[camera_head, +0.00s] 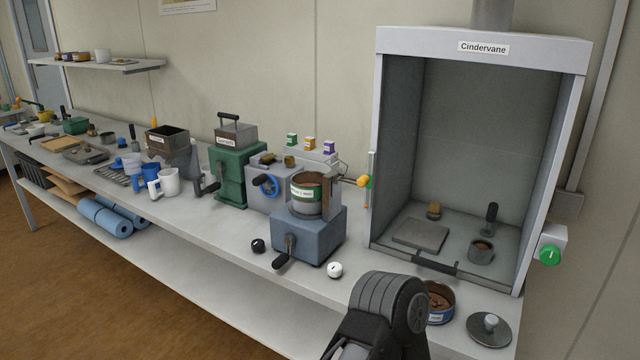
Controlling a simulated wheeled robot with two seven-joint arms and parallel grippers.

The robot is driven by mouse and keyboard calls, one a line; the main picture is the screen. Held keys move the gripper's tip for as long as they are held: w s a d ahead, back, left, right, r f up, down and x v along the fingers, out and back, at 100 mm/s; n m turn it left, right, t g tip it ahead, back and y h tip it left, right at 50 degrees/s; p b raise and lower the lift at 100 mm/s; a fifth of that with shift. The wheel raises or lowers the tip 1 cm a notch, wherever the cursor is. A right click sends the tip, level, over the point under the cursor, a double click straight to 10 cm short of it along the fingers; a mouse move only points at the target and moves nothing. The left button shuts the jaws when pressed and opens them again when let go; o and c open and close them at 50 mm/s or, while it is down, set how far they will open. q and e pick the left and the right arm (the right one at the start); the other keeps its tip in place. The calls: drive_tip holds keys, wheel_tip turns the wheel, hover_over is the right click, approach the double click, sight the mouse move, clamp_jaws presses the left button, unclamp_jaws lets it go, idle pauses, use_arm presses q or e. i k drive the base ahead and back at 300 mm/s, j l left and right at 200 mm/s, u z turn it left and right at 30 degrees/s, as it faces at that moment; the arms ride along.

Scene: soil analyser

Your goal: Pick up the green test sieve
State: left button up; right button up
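A round sieve with a green band and a white label (304,194) sits on top of a blue-grey cranked machine (308,238) in the middle of the bench. It holds brown soil, and an upright bracket stands at its right side. A dark grey link of one of my arms (385,305) rises from the bottom edge, in front of the bench and to the right of the machine. No gripper fingers show in the head view, and both grippers are out of sight.
A blue-banded round container (440,300) is partly hidden behind my arm, beside a round lid (489,328). A black knob (258,246) and a white knob (335,270) flank the machine. The Cindervane hood (482,48) stands right; a green mill (234,170) stands left.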

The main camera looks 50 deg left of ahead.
sight(305, 185)
drive_tip(key=i+u, duration=0.15)
drive_tip(key=i, duration=0.2)
drive_tip(key=u, duration=1.85)
